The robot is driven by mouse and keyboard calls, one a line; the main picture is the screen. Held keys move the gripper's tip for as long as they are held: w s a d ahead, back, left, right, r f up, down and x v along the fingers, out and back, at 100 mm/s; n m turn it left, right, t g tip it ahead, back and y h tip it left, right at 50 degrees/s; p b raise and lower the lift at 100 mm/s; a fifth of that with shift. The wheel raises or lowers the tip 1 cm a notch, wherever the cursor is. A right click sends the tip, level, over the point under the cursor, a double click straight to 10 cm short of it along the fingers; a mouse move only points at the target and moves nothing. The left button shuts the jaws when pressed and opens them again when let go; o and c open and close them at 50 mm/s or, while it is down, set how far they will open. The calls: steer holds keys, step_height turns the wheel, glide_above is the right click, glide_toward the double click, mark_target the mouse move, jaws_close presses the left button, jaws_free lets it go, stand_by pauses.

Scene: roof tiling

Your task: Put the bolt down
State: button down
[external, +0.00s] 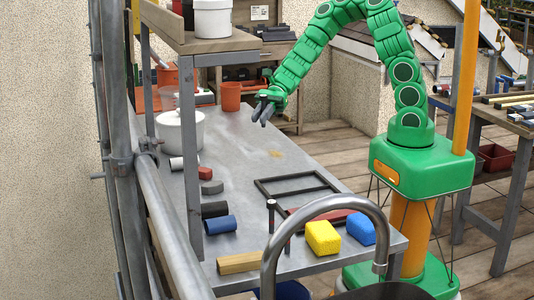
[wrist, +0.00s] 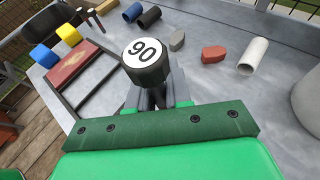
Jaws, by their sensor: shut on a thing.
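My gripper (external: 266,110) hangs above the far part of the grey metal table, close to the orange pot. In the wrist view my gripper (wrist: 155,97) is shut on the bolt (wrist: 146,62). The bolt shows a thick black round head with a white disc marked 90, facing the camera. Its shank is mostly hidden behind the head and between the fingers. In the external view the bolt is too small to tell apart from the dark fingers. The table (external: 240,162) lies below, and the bolt appears held clear of it.
An orange pot (external: 231,96) and a white bucket (external: 180,131) stand on the table. A black frame (external: 297,186), yellow block (external: 323,237), blue block (external: 361,228), red brick (external: 205,173), grey piece (external: 212,188) and blue tube (external: 220,224) lie nearer. The table's middle is clear.

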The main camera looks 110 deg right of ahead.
steer(key=a+n+g+y, duration=0.3)
steer(key=a+n+g, duration=0.2)
steer(key=a, duration=2.5)
steer(key=w+a+f, duration=0.1)
steer(key=w+f, duration=0.1)
steer(key=w, duration=0.1)
steer(key=w+a+f, duration=0.1)
steer(key=w+f, duration=0.2)
steer(key=w, duration=0.1)
steer(key=w+a+f, duration=0.1)
steer(key=w+f, duration=0.2)
steer(key=w, duration=0.1)
steer(key=shift+w+a, duration=0.2)
steer(key=shift+a, duration=0.2)
steer(key=shift+w+a+f, duration=0.2)
steer(key=shift+w+f, duration=0.45)
steer(key=shift+f, duration=0.15)
steer(key=shift+f+y, duration=0.3)
steer(key=shift+f, duration=1.25)
steer(key=c, duration=1.1)
jaws_free()
steer(key=shift+f, duration=0.1)
steer(key=shift+o, duration=0.2)
